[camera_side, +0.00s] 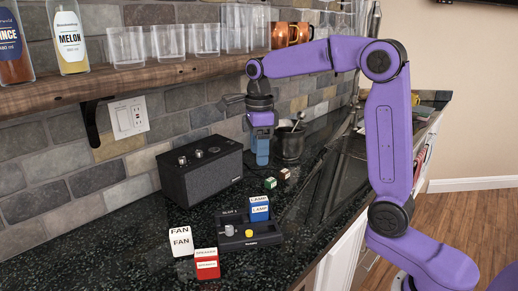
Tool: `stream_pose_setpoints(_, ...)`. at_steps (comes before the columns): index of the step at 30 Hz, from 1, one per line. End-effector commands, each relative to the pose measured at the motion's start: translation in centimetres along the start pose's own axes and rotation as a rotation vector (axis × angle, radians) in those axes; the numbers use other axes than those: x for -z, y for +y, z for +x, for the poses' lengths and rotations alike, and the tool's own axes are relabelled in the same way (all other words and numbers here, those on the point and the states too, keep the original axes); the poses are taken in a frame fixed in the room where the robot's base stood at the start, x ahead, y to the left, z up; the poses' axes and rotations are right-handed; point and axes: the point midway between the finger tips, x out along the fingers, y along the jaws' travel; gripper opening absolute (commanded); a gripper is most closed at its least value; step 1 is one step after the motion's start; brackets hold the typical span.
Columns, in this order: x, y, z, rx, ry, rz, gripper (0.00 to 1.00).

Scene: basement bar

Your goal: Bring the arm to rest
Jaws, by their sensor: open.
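My gripper (262,155) hangs pointing down above the dark counter (140,249), at the end of my purple arm. It is open, with nothing seen between its fingers. It is in front of a dark metal cup (291,145) and to the right of a black speaker box (201,170). Its fingertips are small in this view, and I cannot tell their exact height above the counter.
A black device (249,239) with a yellow knob carries a blue LAMP block (259,208). A white FAN block (180,241) and a red block (206,264) stand near it. Small cubes (270,183) lie below my gripper. A wooden shelf (150,82) with glasses and bottles runs above.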

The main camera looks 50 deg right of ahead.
Motion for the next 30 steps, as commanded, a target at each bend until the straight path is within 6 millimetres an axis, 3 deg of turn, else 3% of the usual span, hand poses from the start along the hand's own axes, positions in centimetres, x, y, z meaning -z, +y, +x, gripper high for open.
stream_pose_setpoints(7,-0.1,0.2,0.1,0.000,0.000,-0.026,0.64)
stream_pose_setpoints(11,-0.4,1.7,0.4,0.000,-0.001,-0.177,0.64)
stream_pose_setpoints(20,-0.4,8.4,2.1,0.005,-0.004,-0.897,0.64)
stream_pose_setpoints(30,2.5,16.3,4.3,0.016,-0.008,-1.752,0.64)
